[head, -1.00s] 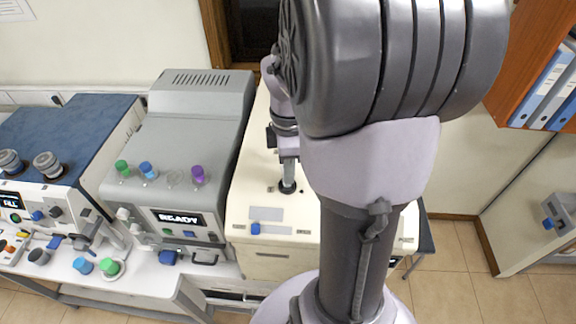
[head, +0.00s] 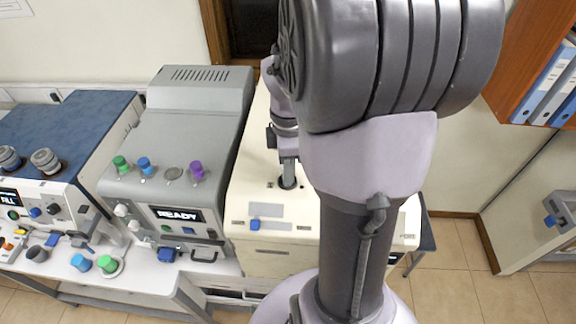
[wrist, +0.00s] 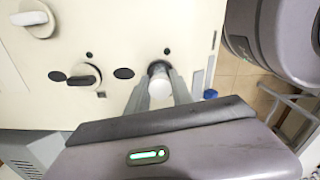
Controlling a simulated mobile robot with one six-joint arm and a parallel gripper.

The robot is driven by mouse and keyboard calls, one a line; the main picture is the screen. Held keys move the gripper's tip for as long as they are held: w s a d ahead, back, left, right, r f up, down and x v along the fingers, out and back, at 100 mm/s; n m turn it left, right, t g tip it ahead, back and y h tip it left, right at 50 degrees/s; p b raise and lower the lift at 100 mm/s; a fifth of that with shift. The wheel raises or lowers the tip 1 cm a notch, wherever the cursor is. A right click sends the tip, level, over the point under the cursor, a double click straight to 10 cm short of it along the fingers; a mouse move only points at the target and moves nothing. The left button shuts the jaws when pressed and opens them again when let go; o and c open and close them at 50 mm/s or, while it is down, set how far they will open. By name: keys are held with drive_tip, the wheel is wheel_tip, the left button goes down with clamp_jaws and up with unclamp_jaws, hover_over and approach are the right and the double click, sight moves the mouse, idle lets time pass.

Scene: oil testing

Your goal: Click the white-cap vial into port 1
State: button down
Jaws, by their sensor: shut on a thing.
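The white-cap vial (wrist: 160,89) shows in the wrist view as a round white cap between my two fingers. My gripper (wrist: 161,84) is shut on it. The vial stands at a dark round port (wrist: 157,67) in the top of the cream machine (wrist: 115,25); how deep it sits is hidden by the cap and fingers. I cannot read a port number. In the head view my gripper (head: 288,181) reaches down to a dark port on the cream machine's top, and the vial is too small to make out there.
A black knob (wrist: 84,75) and a white handle (wrist: 34,19) are on the cream machine's top. A grey machine reading READY (head: 180,216) stands to its left, with green, blue and purple caps on top. A blue-topped machine (head: 70,130) is further left. My arm covers the right part.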

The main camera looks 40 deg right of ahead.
drive_tip(key=shift+f, duration=0.35)
drive_tip(key=shift+f+b, duration=0.5)
idle(0.5)
drive_tip(key=c, duration=1.1)
unclamp_jaws()
drive_tip(key=shift+o, duration=0.2)
drive_tip(key=shift+r, duration=0.15)
